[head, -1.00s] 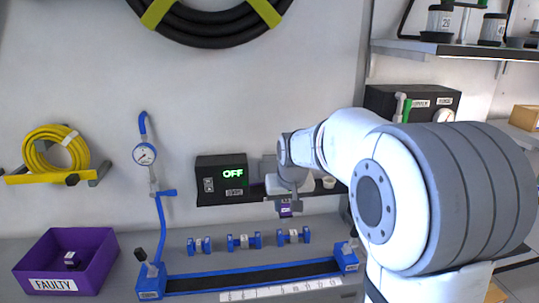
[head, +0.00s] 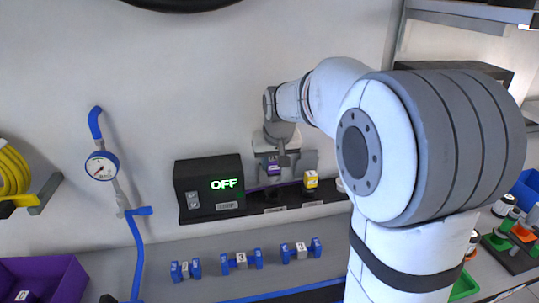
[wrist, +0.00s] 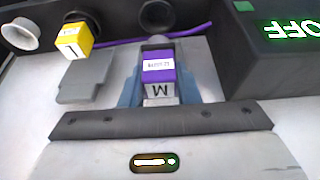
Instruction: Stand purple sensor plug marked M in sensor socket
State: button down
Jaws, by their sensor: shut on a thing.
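The purple plug (wrist: 158,68), marked M, is held between the fingers of my gripper (wrist: 150,82) in the wrist view. In the head view the purple plug (head: 273,167) shows under my gripper (head: 281,163), over the dark rail. A dark round socket (wrist: 157,15) lies just beyond the plug in the wrist view, with a purple cable (wrist: 180,32) beside it. The plug looks apart from this socket, but the exact gap is hard to tell.
A yellow plug (head: 311,181) stands on the rail (head: 240,212) to the right. A white round fitting (wrist: 20,33) is beyond it in the wrist view. The black box (head: 209,184) reading OFF stands close to the left. Blue-ended pieces (head: 241,261) lie below.

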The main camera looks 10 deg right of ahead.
aim_at(274, 173)
jog(key=shift+f+b, duration=1.85)
jog(key=shift+f, duration=0.95)
jog(key=shift+s+f+b, duration=0.1)
jog(key=shift+f+b, duration=0.4)
jog(key=shift+b, duration=0.1)
jog(key=c, duration=1.4)
grip_release()
jog(key=shift+o, duration=0.2)
jog(key=p+v, duration=0.6)
jog(key=v, duration=0.5)
jog(key=shift+s, duration=0.2)
jog(key=s+f, duration=0.3)
jog(key=s, duration=0.8)
jog(key=s+f+g, duration=0.1)
jog(key=s+f, duration=0.2)
jog(key=s, duration=0.8)
jog(key=shift+s, duration=0.35)
